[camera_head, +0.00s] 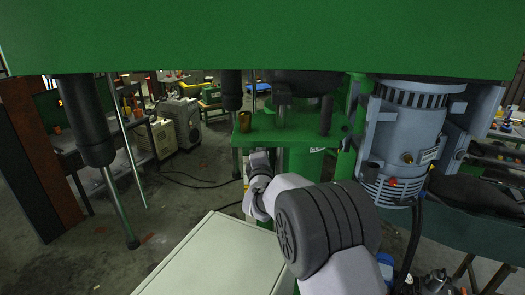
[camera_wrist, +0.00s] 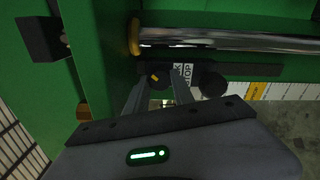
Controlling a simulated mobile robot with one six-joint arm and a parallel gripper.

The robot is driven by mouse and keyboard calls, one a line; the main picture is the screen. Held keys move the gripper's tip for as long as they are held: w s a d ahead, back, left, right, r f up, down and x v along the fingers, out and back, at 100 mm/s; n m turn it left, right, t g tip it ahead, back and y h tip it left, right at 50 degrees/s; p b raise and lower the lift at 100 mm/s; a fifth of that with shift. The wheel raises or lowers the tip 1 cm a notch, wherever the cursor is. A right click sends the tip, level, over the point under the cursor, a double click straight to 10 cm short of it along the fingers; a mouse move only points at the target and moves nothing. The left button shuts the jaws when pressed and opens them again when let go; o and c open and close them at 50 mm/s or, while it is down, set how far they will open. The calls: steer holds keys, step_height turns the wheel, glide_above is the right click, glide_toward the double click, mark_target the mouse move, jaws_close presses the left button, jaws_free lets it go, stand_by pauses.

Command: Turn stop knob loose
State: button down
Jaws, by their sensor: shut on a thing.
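The stop knob (camera_wrist: 157,76) is a small dark round knob with a yellow mark. In the wrist view it sits by a white label (camera_wrist: 184,76) that reads STOP in part, below a chrome column. My gripper (camera_wrist: 160,86) has its two fingers on either side of this knob and is shut on it. The knob's far side and its shaft are hidden. In the head view my arm reaches toward the green machine, but the fingers and the knob cannot be made out there.
A second dark round knob (camera_wrist: 212,84) is to the right of the label. The chrome column (camera_wrist: 220,40) crosses above the fingers. In the head view, a grey motor (camera_head: 405,140) stands right of my arm, and a dark shaft (camera_head: 88,120) hangs at left.

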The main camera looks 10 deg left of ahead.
steer(key=shift+r+n, duration=0.1)
steer(key=shift+n, duration=0.4)
steer(key=c, duration=1.1)
jaws_free()
